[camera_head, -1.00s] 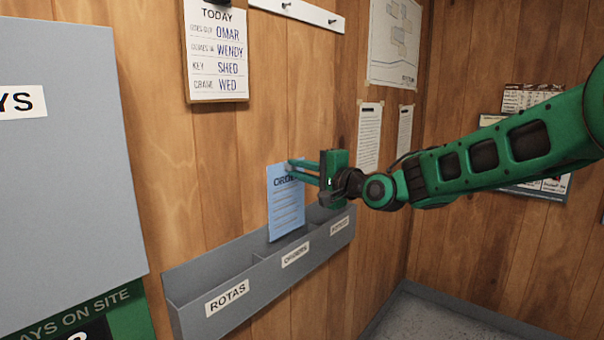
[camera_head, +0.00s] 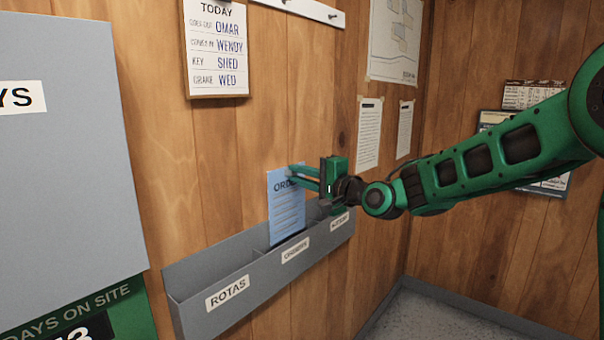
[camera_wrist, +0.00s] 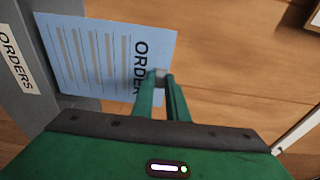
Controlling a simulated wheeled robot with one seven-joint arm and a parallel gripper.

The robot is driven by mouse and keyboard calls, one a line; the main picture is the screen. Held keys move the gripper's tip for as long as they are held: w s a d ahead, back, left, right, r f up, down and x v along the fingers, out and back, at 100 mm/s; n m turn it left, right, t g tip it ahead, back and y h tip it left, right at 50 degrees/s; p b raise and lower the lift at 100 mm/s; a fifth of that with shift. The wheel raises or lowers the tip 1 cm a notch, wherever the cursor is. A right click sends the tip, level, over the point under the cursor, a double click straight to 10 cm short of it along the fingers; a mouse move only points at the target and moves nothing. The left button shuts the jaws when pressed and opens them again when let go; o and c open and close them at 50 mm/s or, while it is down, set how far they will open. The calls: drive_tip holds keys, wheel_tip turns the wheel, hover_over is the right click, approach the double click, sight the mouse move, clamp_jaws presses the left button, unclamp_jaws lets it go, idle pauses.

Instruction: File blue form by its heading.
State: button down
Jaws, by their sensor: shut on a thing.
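In the wrist view the form (camera_wrist: 95,55) lies between my fingertips (camera_wrist: 160,78). The grey wall rack (camera_head: 205,270) has three compartments, labelled "ROTAS", "ORDERS" and a third at the right that is hard to read. The form's lower edge is hidden behind the front of the middle compartment, labelled ORDERS (camera_head: 295,249). This label also shows in the wrist view (camera_wrist: 17,62).
A grey cabinet or board (camera_head: 70,150) stands at the left, close to the rack. A "TODAY" notice (camera_head: 217,50) and a white peg rail (camera_head: 310,10) are on the wall above.

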drive_tip(key=shift+f, duration=0.2)
drive_tip(key=shift+f, duration=0.1)
drive_tip(key=shift+f, duration=1.4)
drive_tip(key=shift+f, duration=0.1)
drive_tip(key=shift+f, duration=1.4)
drive_tip(key=shift+f, duration=0.2)
drive_tip(key=shift+f, duration=1.35)
